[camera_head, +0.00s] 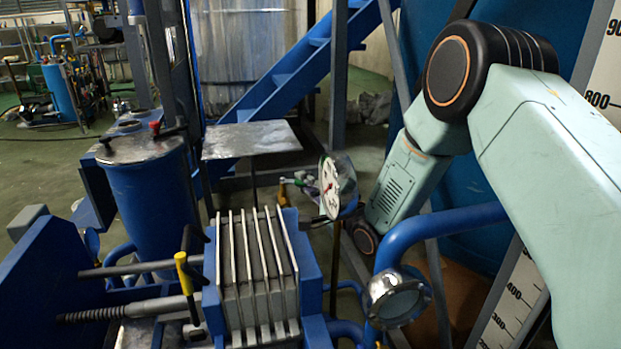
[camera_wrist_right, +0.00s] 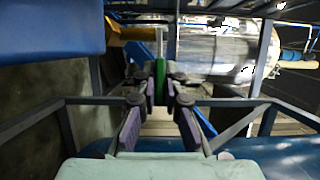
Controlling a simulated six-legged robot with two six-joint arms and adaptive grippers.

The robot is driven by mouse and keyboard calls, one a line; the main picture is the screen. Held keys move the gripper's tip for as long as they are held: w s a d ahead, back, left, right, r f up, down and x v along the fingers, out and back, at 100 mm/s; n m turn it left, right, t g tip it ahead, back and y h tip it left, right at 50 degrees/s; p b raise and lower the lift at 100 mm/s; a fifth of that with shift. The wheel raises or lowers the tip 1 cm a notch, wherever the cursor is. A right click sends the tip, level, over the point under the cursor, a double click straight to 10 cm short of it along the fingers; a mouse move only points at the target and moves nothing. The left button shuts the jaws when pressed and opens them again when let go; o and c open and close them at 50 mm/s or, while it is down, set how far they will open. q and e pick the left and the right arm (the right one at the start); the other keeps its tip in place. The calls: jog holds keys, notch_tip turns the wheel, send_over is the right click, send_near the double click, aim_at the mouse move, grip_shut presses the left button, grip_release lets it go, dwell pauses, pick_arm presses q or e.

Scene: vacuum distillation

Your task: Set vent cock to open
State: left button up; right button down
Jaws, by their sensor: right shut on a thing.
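In the right wrist view, my right gripper (camera_wrist_right: 157,86) has its purple-padded fingers on both sides of a slim green handle (camera_wrist_right: 160,71), which I take to be the vent cock's. The gripper is shut on this handle near the fingertips. The handle stands in line with a pale upright stem beside a yellow-orange pipe piece (camera_wrist_right: 138,34). In the head view, my right arm comes in from the right and reaches down behind the round gauge. Its gripper is mostly hidden there, near small yellow and green parts (camera_head: 284,191). My left gripper is not in view.
A white-faced gauge (camera_head: 329,187) and a blue pipe with a round sight glass (camera_head: 398,297) stand close to my right arm. A filter press (camera_head: 257,262) and a blue drum (camera_head: 150,205) fill the left. Blue stairs (camera_head: 290,75) rise behind.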

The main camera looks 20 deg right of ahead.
jog(key=shift+a+r, duration=0.1)
dwell(0.3)
jog(key=c, duration=1.4)
grip_release()
jog(key=shift+s, duration=0.1)
jog(key=shift+w, duration=0.2)
